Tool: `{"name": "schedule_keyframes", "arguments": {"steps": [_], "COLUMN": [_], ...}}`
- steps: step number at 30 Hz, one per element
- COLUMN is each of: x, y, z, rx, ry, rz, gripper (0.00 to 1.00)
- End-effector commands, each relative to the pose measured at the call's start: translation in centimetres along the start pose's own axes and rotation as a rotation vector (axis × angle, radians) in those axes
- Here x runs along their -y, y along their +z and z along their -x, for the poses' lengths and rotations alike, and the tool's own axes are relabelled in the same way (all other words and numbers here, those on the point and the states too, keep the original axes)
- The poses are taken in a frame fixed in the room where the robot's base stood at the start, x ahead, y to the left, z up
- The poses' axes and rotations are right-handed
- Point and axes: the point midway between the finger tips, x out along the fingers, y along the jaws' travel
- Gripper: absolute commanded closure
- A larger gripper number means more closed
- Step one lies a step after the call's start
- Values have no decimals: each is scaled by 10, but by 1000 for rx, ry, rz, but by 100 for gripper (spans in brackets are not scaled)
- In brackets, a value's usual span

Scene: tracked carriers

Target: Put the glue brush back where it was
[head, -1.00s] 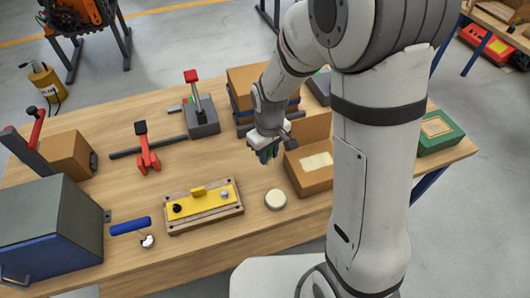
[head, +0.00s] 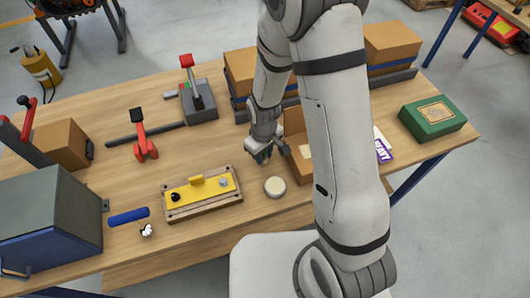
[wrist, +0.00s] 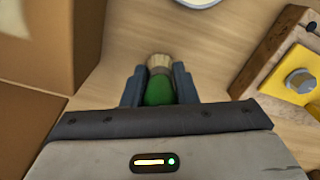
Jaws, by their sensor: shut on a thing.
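My gripper (head: 262,156) is over the middle of the workbench, left of the open cardboard box. In the wrist view it is shut on the glue brush (wrist: 158,88), whose green handle sits between the two dark fingers (wrist: 160,88). The brush's pale bristles point away from the palm, toward the wooden bench top. I cannot tell whether they touch it. In the head view the brush is mostly hidden by the gripper. A round pale disc or pot (head: 275,187) stands just nearer than the gripper; its edge shows in the wrist view (wrist: 196,3).
A wooden fixture with a yellow plate (head: 201,195) lies left of the gripper. The open cardboard box (head: 302,172) is close on the right, partly behind my arm. A red clamp (head: 145,148), a lever press (head: 198,100) and a green box (head: 432,118) stand farther off.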

Motion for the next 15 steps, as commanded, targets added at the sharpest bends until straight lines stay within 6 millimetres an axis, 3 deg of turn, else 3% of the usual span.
{"name": "schedule_keyframes", "arguments": {"steps": [10, 11, 15], "x": [0, -1, -1], "y": [0, 0, 0], "z": [-4, -4, -3], "rx": [-1, -1, 0], "ry": [0, 0, 0], "rz": [-1, -1, -1], "gripper": [96, 73, 62]}}
